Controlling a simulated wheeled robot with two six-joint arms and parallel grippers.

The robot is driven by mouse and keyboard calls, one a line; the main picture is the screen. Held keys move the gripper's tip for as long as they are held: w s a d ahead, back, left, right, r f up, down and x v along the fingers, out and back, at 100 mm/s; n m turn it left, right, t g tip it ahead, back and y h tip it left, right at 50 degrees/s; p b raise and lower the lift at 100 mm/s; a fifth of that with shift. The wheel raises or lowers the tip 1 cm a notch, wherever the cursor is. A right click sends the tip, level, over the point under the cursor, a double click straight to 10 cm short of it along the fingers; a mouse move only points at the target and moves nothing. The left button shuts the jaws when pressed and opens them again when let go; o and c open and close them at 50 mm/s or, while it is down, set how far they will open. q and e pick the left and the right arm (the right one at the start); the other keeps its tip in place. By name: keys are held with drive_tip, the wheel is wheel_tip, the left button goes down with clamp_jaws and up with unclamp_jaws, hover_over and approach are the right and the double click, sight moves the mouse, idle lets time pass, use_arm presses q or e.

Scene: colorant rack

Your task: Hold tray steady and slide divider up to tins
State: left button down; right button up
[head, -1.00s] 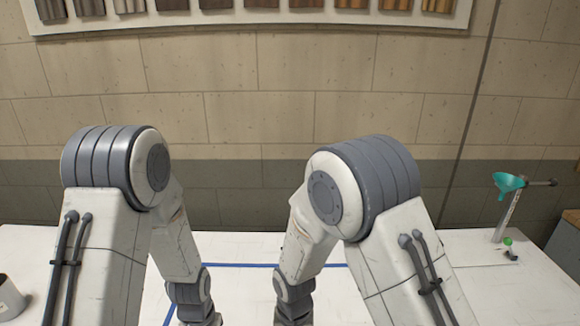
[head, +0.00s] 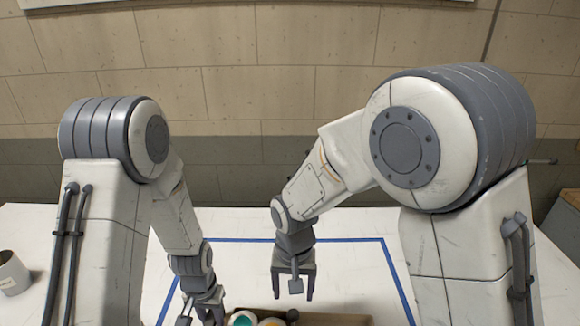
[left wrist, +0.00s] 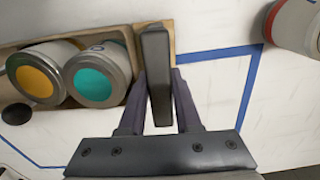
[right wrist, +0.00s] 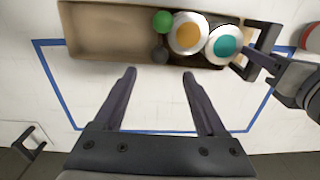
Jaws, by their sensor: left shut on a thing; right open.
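The shallow brown tray (right wrist: 105,35) shows in the right wrist view, cut off at the bottom of the head view (head: 345,320). At its right end stand a tin with an orange disc (right wrist: 188,34) and one with a teal disc (right wrist: 224,44). A green knob (right wrist: 162,21) and a dark knob (right wrist: 159,55) sit just left of the tins; I cannot make out the divider's panel. My left gripper (left wrist: 158,85) is shut on the tray's dark end handle (left wrist: 157,60). My right gripper (right wrist: 159,76) is open and empty, above the table at the tray's near side, close to the dark knob.
Blue tape (head: 345,240) marks a rectangle on the white table around the tray. A grey tin (head: 12,272) stands at the far left, outside the tape. The tray's left part is empty. The wall (head: 250,95) stands behind the table.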

drive_tip(key=shift+r, duration=0.9)
use_arm(q)
drive_tip(key=c, duration=0.5)
unclamp_jaws()
drive_tip(key=shift+r, duration=0.1)
